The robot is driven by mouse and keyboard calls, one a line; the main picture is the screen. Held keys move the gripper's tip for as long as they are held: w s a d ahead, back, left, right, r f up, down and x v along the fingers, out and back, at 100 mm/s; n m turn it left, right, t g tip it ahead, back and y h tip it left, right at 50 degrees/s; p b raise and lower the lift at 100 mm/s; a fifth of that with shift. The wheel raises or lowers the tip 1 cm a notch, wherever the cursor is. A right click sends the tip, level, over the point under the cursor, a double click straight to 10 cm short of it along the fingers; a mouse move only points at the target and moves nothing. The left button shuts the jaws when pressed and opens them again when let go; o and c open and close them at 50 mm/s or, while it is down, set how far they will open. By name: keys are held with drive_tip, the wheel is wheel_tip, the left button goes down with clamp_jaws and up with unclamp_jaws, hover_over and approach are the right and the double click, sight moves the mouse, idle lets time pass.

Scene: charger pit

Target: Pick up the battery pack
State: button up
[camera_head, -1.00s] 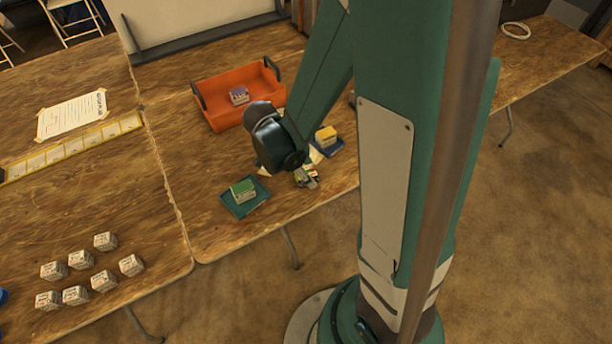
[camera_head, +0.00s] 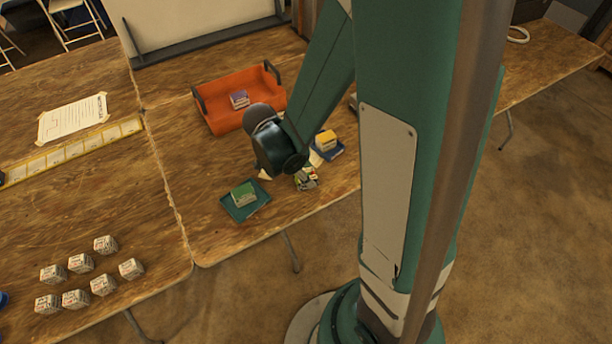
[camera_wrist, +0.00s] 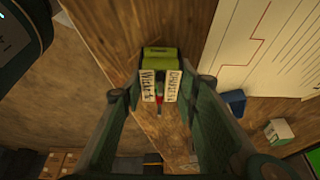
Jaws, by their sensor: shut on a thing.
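The battery pack is a small yellow-green block (camera_wrist: 159,60) in the wrist view, just ahead of my fingertips. My gripper (camera_wrist: 159,92) is shut on it, with a finger on each side. Two white labels with dark lettering show between the fingertips and the block; I cannot tell whether they belong to the pack or the fingers. In the head view the pack (camera_head: 307,181) is a small yellow-green and white shape below my wrist, partly hidden by the gripper. I cannot tell whether it touches the table.
A green block (camera_head: 243,194) sits on a teal tray (camera_head: 236,213) to the left. A yellow block (camera_head: 327,140) sits on a blue tray to the right. An orange bin (camera_head: 222,119) behind holds a purple block (camera_head: 239,98). Several white cubes (camera_head: 103,284) stand at far left.

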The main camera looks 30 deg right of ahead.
drive_tip(key=shift+r+p, duration=1.45)
drive_tip(key=shift+r, duration=3.35)
drive_tip(key=shift+w+d, duration=0.1)
